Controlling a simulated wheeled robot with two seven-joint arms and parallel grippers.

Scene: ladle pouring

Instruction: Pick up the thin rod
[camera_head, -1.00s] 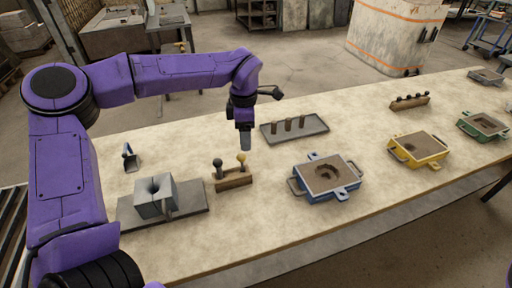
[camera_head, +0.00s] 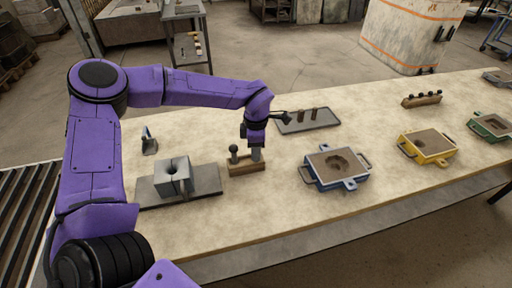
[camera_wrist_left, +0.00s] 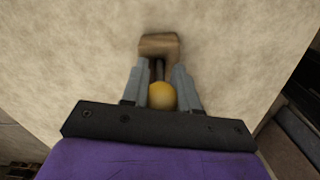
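A small wooden stand (camera_head: 247,169) on the table holds two upright knobbed rods. The dark-knobbed rod (camera_head: 233,150) stands at its left end, in plain view. The yellow-knobbed rod is hidden behind my left gripper (camera_head: 256,156) in the head view, at the stand's right end. In the left wrist view its yellow ball (camera_wrist_left: 162,96) sits between the two grey fingers of my left gripper (camera_wrist_left: 160,68), which are open with gaps on both sides. The stand (camera_wrist_left: 160,43) shows just beyond the fingertips. Which rod is the thin one I cannot tell for sure. My right gripper is not in view.
A grey block with a hole (camera_head: 174,176) sits on a dark plate left of the stand. A blue mould box (camera_head: 334,166) is to the right. A grey tray (camera_head: 308,121) with upright pegs lies behind. Bare table lies in front of the stand.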

